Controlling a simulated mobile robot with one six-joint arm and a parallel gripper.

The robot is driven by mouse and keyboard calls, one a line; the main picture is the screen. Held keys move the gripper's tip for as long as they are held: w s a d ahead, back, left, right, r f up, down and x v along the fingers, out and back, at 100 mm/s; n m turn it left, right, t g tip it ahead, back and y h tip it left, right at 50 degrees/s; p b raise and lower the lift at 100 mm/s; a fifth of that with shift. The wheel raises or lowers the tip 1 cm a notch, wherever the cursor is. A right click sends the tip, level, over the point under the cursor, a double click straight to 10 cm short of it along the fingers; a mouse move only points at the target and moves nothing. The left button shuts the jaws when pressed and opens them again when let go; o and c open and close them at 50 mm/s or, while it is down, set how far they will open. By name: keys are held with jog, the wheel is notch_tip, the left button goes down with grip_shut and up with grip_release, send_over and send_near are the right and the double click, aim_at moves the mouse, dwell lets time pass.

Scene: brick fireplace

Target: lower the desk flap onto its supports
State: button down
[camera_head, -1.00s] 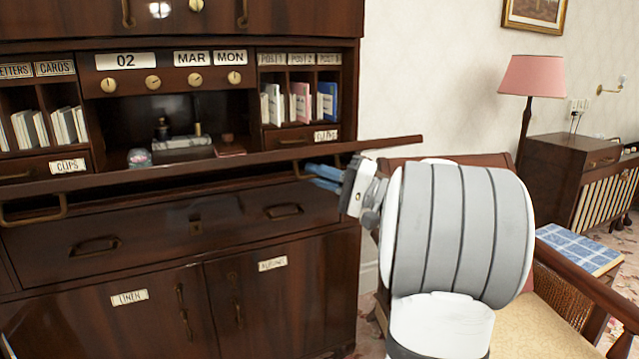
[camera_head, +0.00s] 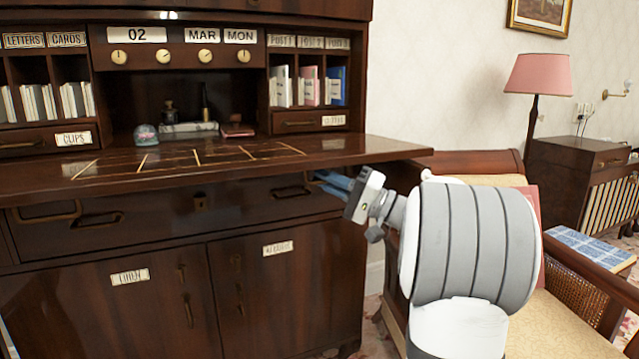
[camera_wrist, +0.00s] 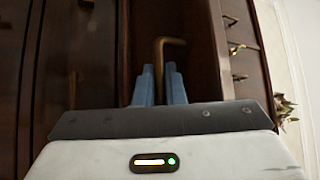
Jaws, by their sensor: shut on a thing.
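The desk flap (camera_head: 235,165) is dark wood with gold lines on its inner face. In the head view it extends forward below the pigeonholes, close to level, with its top visible. My gripper (camera_head: 333,183) is under the flap's right part, its blue fingers partly hidden by the wrist. In the wrist view my gripper (camera_wrist: 160,85) is shut on a brass handle (camera_wrist: 174,42), which stands between the blue fingers. A second brass handle (camera_head: 45,212) hangs under the flap's left part. I cannot make out the flap's supports.
A drawer (camera_head: 150,222) and labelled cupboard doors (camera_head: 135,310) lie below the flap. A snow globe (camera_head: 146,134) and books stand inside the desk. A wooden chair (camera_head: 560,315) with a cream seat is close on the right, beside my arm. A pink lamp (camera_head: 537,75) stands behind.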

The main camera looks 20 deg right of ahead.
jog(key=shift+d+r, duration=0.1)
jog(key=shift+d, duration=0.15)
jog(key=c, duration=1.5)
grip_release()
jog(key=shift+p+v, duration=0.75)
jog(key=shift+v, duration=3.25)
jog(key=shift+w, duration=0.15)
